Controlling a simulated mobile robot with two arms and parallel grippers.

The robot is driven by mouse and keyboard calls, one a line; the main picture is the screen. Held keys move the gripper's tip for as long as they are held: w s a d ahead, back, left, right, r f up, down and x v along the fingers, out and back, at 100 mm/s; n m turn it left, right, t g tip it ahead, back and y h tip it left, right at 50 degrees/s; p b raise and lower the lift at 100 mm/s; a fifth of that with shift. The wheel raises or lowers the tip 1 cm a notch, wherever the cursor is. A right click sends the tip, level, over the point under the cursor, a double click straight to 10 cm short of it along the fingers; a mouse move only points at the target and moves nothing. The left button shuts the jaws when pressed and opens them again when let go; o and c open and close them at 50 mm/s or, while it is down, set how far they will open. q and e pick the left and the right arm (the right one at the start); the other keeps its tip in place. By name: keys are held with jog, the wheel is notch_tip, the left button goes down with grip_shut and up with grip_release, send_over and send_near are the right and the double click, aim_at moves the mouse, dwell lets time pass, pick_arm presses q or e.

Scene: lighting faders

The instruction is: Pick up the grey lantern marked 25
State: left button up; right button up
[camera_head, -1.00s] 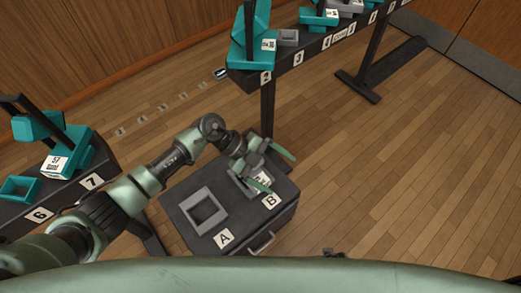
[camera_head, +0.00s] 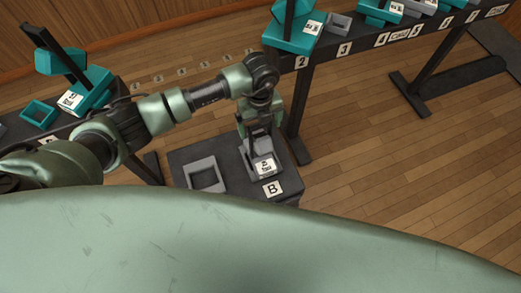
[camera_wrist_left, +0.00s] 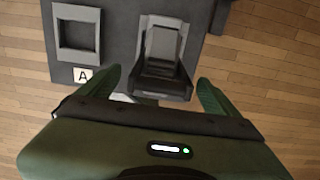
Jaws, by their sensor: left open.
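A grey lantern (camera_head: 264,157) with a white label stands on the dark case's top, just behind the B tag. The label's number is too small to read. It also shows in the left wrist view (camera_wrist_left: 163,48), between and beyond my fingers. My left gripper (camera_head: 260,122) points down over the lantern's far side, its wrist hiding part of it. Its two green fingers (camera_wrist_left: 159,80) are spread wide and hold nothing. I cannot tell whether they touch the lantern. My right gripper is not in view.
An empty grey square frame (camera_head: 206,175) sits on the dark case (camera_head: 232,158) left of the lantern. Numbered dark rails with teal lanterns stand at the left (camera_head: 85,93) and upper right (camera_head: 293,35). Open wooden floor (camera_head: 400,170) lies to the right.

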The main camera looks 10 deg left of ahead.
pick_arm(q)
jog(key=shift+f, duration=1.4)
jog(key=c, duration=1.8)
jog(key=shift+w+r, duration=0.1)
grip_shut()
